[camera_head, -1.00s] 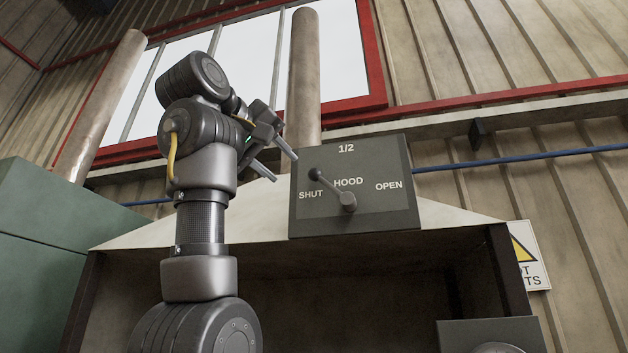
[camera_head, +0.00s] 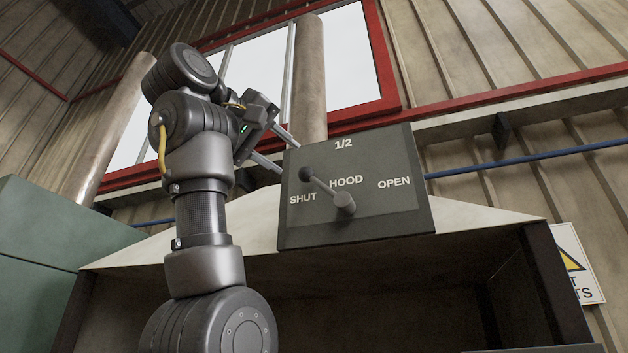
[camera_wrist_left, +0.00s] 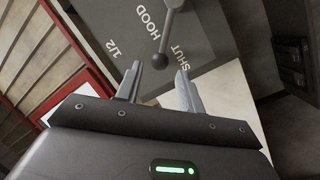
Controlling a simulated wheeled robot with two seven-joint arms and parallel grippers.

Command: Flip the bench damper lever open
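The damper lever (camera_head: 326,189) is a grey rod with a ball knob, mounted on a dark panel (camera_head: 400,222) lettered SHUT, HOOD, OPEN and 1/2. The lever tilts up and left from its pivot, its knob near SHUT. My left gripper (camera_head: 288,153) is at the panel's left edge, fingers apart, with nothing between them. In the left wrist view the lever knob (camera_wrist_left: 159,61) lies just beyond the open fingertips (camera_wrist_left: 159,68), and the gripper does not visibly hold it. My right gripper is not in view.
A pale sloping hood (camera_head: 480,212) with a dark opening is below the panel. A round pipe (camera_head: 311,80) rises behind the panel.

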